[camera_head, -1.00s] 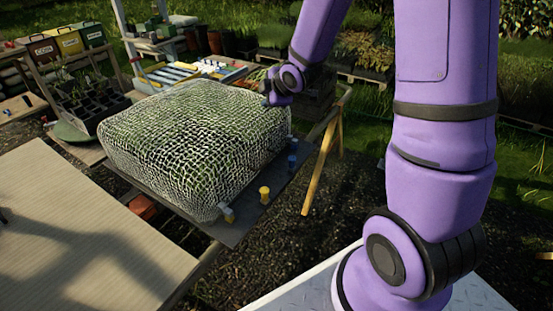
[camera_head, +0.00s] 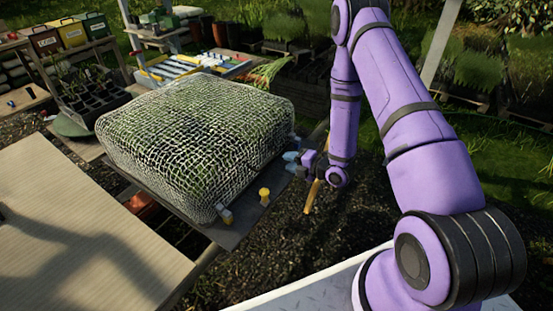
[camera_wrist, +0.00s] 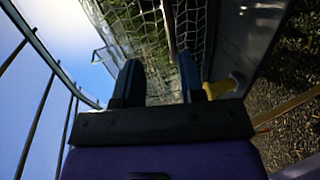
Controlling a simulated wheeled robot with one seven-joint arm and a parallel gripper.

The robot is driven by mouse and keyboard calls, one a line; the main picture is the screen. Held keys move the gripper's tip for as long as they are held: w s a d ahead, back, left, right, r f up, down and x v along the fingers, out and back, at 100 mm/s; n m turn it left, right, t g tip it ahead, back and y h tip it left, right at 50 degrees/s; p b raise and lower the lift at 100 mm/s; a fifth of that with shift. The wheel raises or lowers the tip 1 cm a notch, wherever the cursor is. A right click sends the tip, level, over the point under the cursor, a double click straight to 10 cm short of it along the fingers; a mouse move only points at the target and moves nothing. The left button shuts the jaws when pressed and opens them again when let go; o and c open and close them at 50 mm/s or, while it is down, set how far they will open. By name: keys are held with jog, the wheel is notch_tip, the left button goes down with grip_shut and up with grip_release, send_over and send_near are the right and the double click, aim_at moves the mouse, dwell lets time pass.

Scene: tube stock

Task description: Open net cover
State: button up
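The net cover (camera_head: 195,135) is a pale mesh over a box-shaped bed of greenery, closed all round. My gripper (camera_head: 291,160) is low at its right side, by the edge of the dark board beneath. In the wrist view, my gripper's two dark fingers (camera_wrist: 160,75) stand apart, with the net (camera_wrist: 140,35) and a thin upright bar visible beyond the gap. Nothing shows held between them. The blue pegs are hidden or merged with my gripper.
A pale slatted table (camera_head: 85,230) is at the front left. Seed trays (camera_head: 95,95) and labelled bins (camera_head: 70,33) stand at the back left. A blue and yellow tray (camera_head: 190,68) lies behind the net. Bare soil is open to the right.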

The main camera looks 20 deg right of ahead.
aim_at(269, 159)
jog(key=shift+t, duration=0.3)
jog(key=x, duration=0.3)
jog(key=f+x, duration=0.1)
jog(key=x, duration=0.5)
jog(key=shift+a+f, duration=0.3)
jog(key=shift+f, duration=0.1)
grip_shut()
